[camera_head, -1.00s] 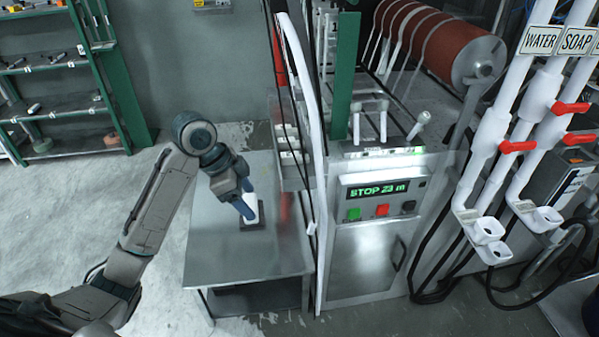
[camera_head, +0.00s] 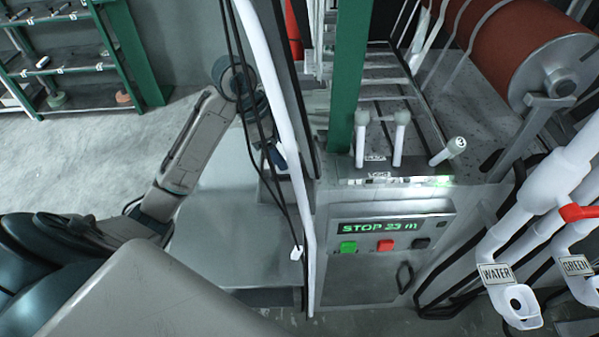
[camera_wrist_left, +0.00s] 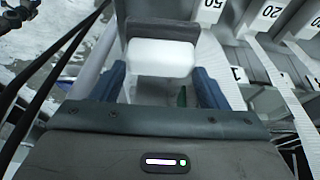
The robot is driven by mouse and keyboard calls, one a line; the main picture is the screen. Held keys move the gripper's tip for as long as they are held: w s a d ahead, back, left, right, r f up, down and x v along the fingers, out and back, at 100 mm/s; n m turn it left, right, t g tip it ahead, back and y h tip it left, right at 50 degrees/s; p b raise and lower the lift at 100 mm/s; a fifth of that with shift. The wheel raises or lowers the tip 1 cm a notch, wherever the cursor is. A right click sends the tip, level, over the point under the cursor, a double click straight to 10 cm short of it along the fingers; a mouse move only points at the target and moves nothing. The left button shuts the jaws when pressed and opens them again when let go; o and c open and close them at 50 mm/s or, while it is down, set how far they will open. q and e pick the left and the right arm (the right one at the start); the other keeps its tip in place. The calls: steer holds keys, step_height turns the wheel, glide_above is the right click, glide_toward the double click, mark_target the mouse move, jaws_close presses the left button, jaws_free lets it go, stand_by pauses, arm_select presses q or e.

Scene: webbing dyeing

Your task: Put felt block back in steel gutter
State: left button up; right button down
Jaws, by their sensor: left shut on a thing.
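The felt block, a white body with a grey part beyond it, is between the two blue fingers of my left gripper in the left wrist view (camera_wrist_left: 160,60). My left gripper (camera_wrist_left: 161,88) is shut on it. In the head view my left gripper (camera_head: 279,160) is over the far right of the steel table, beside the machine, and partly hidden by a white post and black cables. The block is mostly hidden there. I cannot clearly make out the steel gutter. My right gripper is not in view.
The steel table (camera_head: 225,245) is bare at its front. A white post (camera_head: 283,110) and hanging black cables (camera_head: 250,110) stand close to my left gripper. The control panel (camera_head: 385,235) reads STOP 23 m. White pipes (camera_head: 535,215) are at right.

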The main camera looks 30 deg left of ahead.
arm_select(q)
steer(key=shift+s+f+b, duration=0.4)
steer(key=shift+s+f, duration=0.4)
steer(key=shift+f, duration=0.3)
steer(key=shift+s+f+p, duration=0.3)
steer(key=shift+f+p, duration=0.15)
steer(key=shift+p, duration=0.05)
steer(key=f, duration=0.2)
steer(key=f+p, duration=0.1)
steer(key=f, duration=0.2)
steer(key=shift+w+f, duration=0.35)
steer(key=shift+f, duration=0.05)
steer(key=shift+s, duration=0.1)
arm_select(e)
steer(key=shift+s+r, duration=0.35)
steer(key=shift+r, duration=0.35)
arm_select(q)
steer(key=shift+f, duration=0.1)
steer(key=o, duration=0.6)
steer(key=shift+f, duration=0.1)
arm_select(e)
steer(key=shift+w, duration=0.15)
